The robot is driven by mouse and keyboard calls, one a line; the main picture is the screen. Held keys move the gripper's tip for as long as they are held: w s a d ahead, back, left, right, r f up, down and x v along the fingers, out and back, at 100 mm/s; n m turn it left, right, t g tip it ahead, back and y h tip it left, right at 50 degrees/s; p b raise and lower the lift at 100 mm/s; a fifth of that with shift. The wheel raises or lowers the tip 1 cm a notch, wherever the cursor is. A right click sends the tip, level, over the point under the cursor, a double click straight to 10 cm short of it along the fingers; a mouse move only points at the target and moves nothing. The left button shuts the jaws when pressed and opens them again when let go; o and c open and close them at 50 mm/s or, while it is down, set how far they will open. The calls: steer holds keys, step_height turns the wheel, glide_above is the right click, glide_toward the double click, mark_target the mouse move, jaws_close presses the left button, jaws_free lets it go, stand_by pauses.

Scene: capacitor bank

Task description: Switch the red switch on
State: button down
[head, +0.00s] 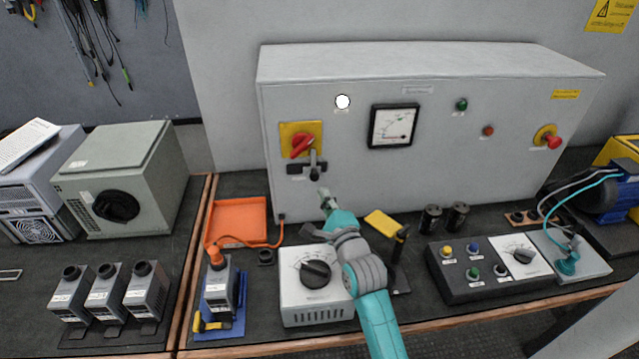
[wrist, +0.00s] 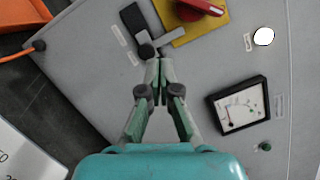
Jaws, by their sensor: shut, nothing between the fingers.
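The red switch (head: 301,145) is a rotary handle on a yellow plate (head: 291,130) at the left of the grey cabinet front. In the head view its handle lies tilted. In the wrist view the red switch (wrist: 203,7) is cut off by the top edge. Just below the plate is a small lever with a black knob (head: 314,174), also visible in the wrist view (wrist: 147,51). My gripper (head: 325,191) is shut and empty, below the black knob in the head view. In the wrist view the fingertips (wrist: 161,64) appear close to the knob; contact cannot be told.
The cabinet (head: 430,80) also carries a white round lamp (head: 343,102), a meter (head: 393,126) and a red emergency button (head: 553,142). An orange tray (head: 236,222) and a white dial box (head: 305,310) stand on the bench near my arm.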

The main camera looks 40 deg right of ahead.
steer(key=shift+v, duration=0.95)
steer(key=s+a+f+n, duration=0.2)
steer(key=s+a+f, duration=0.1)
steer(key=s+a+f+n+y, duration=0.1)
steer(key=s+a+f+n, duration=0.1)
steer(key=s+a+f, duration=0.1)
steer(key=shift+s+a+f+n+g, duration=0.1)
steer(key=shift+s+a+n+g, duration=0.1)
steer(key=shift+n+g, duration=0.1)
steer(key=s+a+f+n+y, duration=0.2)
steer(key=s+a+f+n, duration=0.3)
steer(key=s+a+n, duration=0.45)
steer(key=s+a+r+n+g+y, duration=0.1)
steer(key=s+n, duration=0.5)
steer(key=s, duration=0.6)
steer(key=s+a+r+n+g+y, duration=0.1)
steer(key=s+a+n, duration=0.4)
steer(key=s, duration=0.7)
steer(key=shift+r+n+g+y, duration=0.15)
steer(key=shift+n+g+y, duration=0.15)
steer(key=shift+n+y, duration=0.65)
steer(key=c, duration=1.9)
jaws_free()
